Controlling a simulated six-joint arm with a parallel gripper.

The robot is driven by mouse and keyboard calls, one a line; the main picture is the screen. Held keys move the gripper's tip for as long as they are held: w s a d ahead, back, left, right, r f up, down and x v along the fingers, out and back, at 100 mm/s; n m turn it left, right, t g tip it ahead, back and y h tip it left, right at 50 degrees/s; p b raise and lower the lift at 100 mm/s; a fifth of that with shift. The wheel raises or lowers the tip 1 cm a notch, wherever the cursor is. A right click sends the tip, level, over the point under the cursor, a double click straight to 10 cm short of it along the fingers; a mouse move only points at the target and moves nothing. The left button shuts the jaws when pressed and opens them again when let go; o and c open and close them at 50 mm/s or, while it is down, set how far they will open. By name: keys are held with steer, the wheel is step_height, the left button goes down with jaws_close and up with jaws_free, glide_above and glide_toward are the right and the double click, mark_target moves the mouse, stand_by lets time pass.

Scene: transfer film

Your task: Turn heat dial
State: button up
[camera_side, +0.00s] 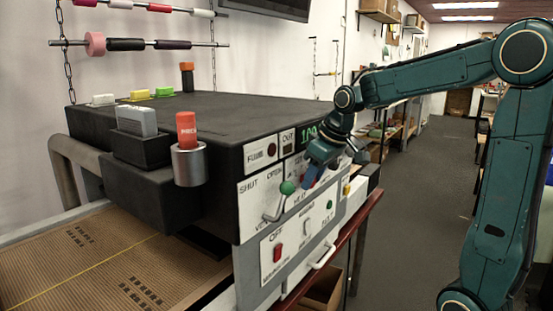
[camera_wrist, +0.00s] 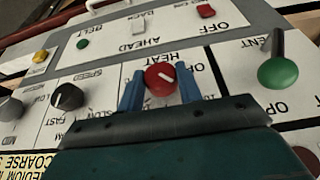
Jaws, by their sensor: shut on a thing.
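The heat dial is a round red knob (camera_wrist: 160,78) with a white pointer line, under the word HEAT in the wrist view. My gripper (camera_wrist: 160,88) has its two blue fingers on either side of the dial, shut on it. In the side view my gripper (camera_side: 312,176) is at the front panel (camera_side: 250,205) of the black machine, and it mostly hides the dial there. The pointer line lies at a slant across the knob.
A green-knobbed lever (camera_wrist: 278,72) stands out from the panel close to the dial; it also shows in the side view (camera_side: 287,188). A black speed knob (camera_wrist: 67,96) is on the dial's other side. A red switch (camera_side: 278,252) and a white handle (camera_side: 325,256) are lower down.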

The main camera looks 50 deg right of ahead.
steer(key=shift+d+m+y, duration=0.2)
steer(key=shift+m+y, duration=0.05)
steer(key=shift+y, duration=0.85)
steer(key=shift+d+m+y, duration=0.2)
steer(key=shift+m+y, duration=0.05)
steer(key=shift+y, duration=0.85)
steer(key=shift+d+f+m+t+y, duration=0.1)
steer(key=shift+m+t+y, duration=0.1)
steer(key=shift+y, duration=0.75)
steer(key=shift+d+f+m+t+y, duration=0.1)
steer(key=shift+m+y, duration=0.1)
steer(key=shift+y, duration=0.75)
steer(key=o, duration=1)
steer(key=shift+a+h, duration=0.15)
steer(key=shift+h, duration=0.15)
steer(key=shift+a+r+n+h, duration=0.15)
steer(key=shift+n+h, duration=0.1)
steer(key=shift+h, duration=0.6)
steer(key=shift+a+n+h, duration=0.1)
steer(key=shift+n+h, duration=0.15)
steer(key=shift+h, duration=0.6)
steer(key=shift+a+h, duration=0.1)
steer(key=shift+h, duration=0.7)
